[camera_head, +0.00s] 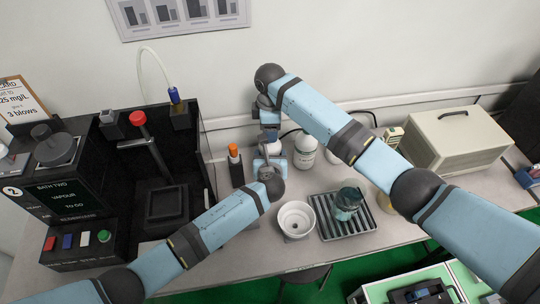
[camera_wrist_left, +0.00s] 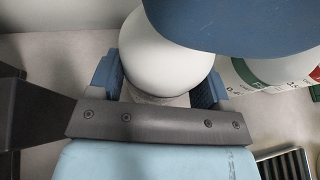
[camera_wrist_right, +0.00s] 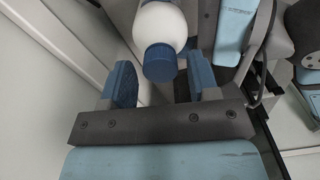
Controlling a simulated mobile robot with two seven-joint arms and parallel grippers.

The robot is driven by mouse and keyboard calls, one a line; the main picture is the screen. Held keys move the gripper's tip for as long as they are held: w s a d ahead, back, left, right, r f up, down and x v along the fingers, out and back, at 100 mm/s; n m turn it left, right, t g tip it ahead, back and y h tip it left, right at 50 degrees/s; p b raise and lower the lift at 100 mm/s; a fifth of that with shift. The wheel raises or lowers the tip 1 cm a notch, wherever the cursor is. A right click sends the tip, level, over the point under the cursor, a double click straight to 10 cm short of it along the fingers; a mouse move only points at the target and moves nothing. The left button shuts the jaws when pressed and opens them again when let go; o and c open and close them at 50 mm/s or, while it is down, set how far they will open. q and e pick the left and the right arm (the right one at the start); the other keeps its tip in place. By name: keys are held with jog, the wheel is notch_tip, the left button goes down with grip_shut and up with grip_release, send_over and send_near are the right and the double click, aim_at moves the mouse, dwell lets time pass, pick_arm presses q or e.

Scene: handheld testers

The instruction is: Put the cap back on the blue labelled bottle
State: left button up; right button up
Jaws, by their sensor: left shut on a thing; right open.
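A white bottle (camera_head: 273,148) stands between my two grippers in the head view, mostly hidden by them. In the left wrist view my left gripper (camera_wrist_left: 157,92) is shut on the white bottle (camera_wrist_left: 165,60), and a large dark blue round shape, seemingly the cap (camera_wrist_left: 235,22), overlaps its top. In the right wrist view my right gripper (camera_wrist_right: 160,85) is open, and the blue cap (camera_wrist_right: 160,64) lies against the end of the white bottle (camera_wrist_right: 160,24), between and beyond the fingers. I cannot tell whether the cap is seated. No blue label shows.
Another white bottle (camera_head: 306,152) stands close on the right, and an orange-topped bottle (camera_head: 235,166) on the left. A white bowl (camera_head: 296,219) and a ribbed tray (camera_head: 328,231) with a dark teal jar (camera_head: 347,203) are in front. A black machine (camera_head: 165,200) fills the left.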

jog(key=shift+r, duration=2)
jog(key=shift+c, duration=0.3)
